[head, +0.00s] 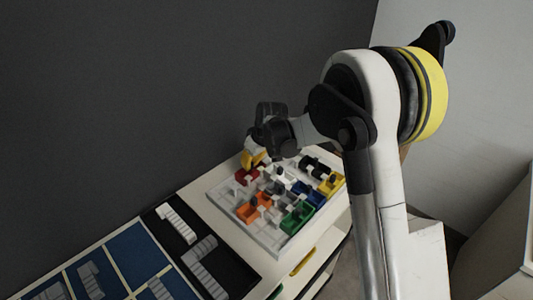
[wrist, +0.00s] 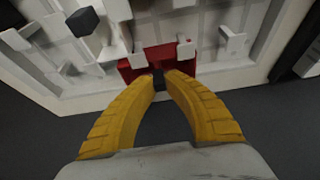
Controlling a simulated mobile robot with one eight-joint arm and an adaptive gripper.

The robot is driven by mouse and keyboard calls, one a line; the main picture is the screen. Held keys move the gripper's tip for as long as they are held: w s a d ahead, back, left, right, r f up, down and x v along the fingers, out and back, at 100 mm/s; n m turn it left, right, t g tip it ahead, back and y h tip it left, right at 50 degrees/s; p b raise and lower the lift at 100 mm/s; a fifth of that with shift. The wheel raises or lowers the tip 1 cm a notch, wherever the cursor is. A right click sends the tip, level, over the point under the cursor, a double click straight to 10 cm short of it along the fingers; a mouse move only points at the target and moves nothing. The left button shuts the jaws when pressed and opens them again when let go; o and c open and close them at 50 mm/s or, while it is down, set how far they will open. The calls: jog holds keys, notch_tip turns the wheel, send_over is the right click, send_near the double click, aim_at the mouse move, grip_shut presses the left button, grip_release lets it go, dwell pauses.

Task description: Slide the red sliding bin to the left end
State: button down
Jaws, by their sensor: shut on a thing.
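The red sliding bin (head: 243,177) sits near the far edge of the white tray (head: 275,243) in the head view. My gripper (head: 254,160) reaches down to it from above. In the wrist view the red bin (wrist: 153,55) lies just beyond the yellow fingertips (wrist: 164,76). The fingers are shut on its near wall, and a dark piece shows between the tips. The fingers and white posts hide part of the bin.
The tray also holds an orange bin (head: 252,213), a green bin (head: 298,219), a blue bin (head: 312,199) and a yellow bin (head: 331,186), with white posts among them. Dark panels with white stepped pieces (head: 178,224) lie to the left. A dark wall (head: 150,90) stands behind.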

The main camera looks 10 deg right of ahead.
jog(key=s+a, duration=0.4)
jog(key=a, duration=0.1)
jog(key=s+a, duration=0.2)
jog(key=a, duration=0.1)
jog(key=shift+a+f, duration=0.1)
jog(key=c, duration=1.4)
grip_release()
jog(key=shift+s+a, duration=0.1)
jog(key=shift+a, duration=0.05)
jog(key=shift+r, duration=0.25)
jog(key=v, duration=1.1)
jog(key=shift+r, duration=0.3)
jog(key=shift+s, duration=0.1)
